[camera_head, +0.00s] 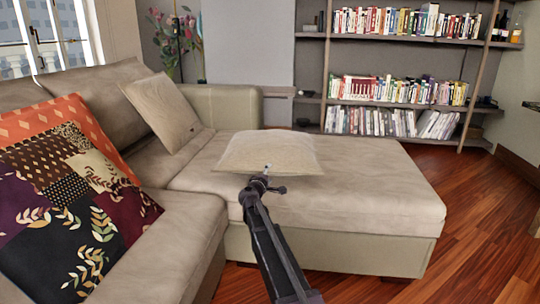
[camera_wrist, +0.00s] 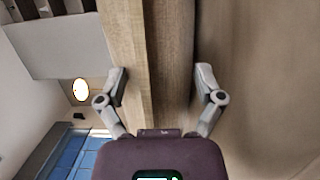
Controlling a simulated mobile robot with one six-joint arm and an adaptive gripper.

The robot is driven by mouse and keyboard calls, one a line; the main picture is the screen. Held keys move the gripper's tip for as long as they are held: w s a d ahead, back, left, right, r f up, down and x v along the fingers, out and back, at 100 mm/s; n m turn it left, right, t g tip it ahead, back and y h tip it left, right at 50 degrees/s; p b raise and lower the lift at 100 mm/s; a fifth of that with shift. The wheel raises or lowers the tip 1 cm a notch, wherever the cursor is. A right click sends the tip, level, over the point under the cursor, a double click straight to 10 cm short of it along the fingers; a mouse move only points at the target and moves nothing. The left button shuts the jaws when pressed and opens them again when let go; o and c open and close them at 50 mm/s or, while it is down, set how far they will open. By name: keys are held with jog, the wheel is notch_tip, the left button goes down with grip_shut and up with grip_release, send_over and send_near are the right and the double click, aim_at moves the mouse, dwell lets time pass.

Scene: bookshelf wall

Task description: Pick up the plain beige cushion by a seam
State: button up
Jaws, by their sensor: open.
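The plain beige cushion (camera_head: 270,152) lies flat on the chaise seat in the head view. In the wrist view the cushion (camera_wrist: 170,60) shows edge-on as a woven band running up the picture, with a seam line along its middle. My gripper (camera_head: 264,182) is at the cushion's near edge. In the wrist view my gripper (camera_wrist: 161,78) is open, with one finger on each side of the band. I cannot tell whether either finger touches the cloth. A second beige cushion (camera_head: 162,112) leans against the sofa back.
The beige sofa (camera_head: 370,190) extends right as a chaise. Its seat also fills the right of the wrist view (camera_wrist: 265,80). A patterned patchwork cushion (camera_head: 80,200) leans at the left. A bookshelf (camera_head: 400,103) stands behind. Wooden floor (camera_head: 480,210) is clear at the right.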

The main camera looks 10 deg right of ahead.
jog(key=shift+x, duration=1.25)
jog(key=shift+c, duration=0.2)
grip_shut()
